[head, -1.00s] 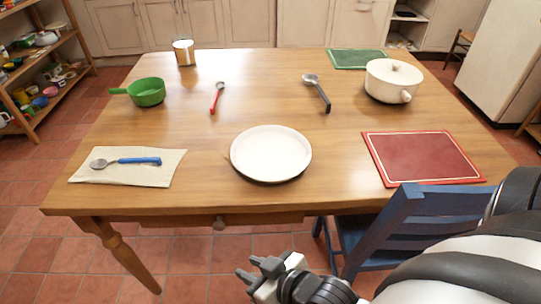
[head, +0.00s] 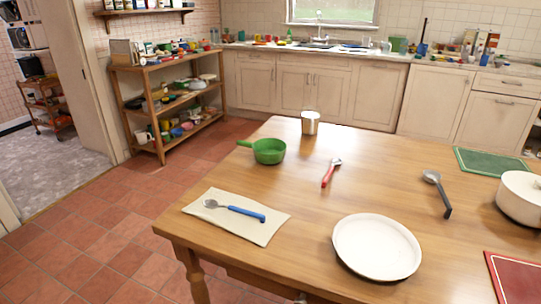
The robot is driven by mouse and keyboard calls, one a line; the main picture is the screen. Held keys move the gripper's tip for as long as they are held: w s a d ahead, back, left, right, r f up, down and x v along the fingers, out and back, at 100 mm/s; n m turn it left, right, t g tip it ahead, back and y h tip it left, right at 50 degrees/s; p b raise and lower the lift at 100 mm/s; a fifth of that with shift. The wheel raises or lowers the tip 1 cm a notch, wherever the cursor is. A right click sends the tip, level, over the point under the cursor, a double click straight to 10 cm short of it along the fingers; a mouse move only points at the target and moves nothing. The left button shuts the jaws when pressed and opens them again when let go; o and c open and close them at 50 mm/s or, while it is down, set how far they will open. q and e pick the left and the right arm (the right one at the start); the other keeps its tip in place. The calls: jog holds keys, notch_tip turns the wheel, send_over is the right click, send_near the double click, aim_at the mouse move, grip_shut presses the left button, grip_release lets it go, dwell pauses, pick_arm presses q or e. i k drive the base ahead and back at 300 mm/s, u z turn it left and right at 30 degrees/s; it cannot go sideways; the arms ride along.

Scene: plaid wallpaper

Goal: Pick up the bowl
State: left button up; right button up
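No deep bowl stands out on the table. A shallow white round dish (head: 377,247), which looks like a plate, lies near the table's front edge. A green pan with a handle (head: 268,150) stands at the table's far left. Small bowl-like items sit on the wooden shelf (head: 158,100), too small to tell apart. Neither of my grippers is in view.
The wooden table (head: 320,210) also holds a metal can (head: 310,122), a red-handled spoon (head: 331,172), a black-handled ladle (head: 437,192), a blue-handled spoon (head: 234,210) on a cloth (head: 262,229), a white pot (head: 521,198), a green board (head: 490,163) and a red board (head: 515,275). Red-tiled floor (head: 90,250) at left is clear.

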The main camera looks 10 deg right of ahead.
aim_at(266, 151)
jog(key=u, duration=0.55)
jog(key=k, duration=1.3)
jog(key=u, duration=0.75)
jog(key=i, duration=4.15)
jog(key=z, duration=1.8)
jog(key=i, duration=1.1)
jog(key=z, duration=1.15)
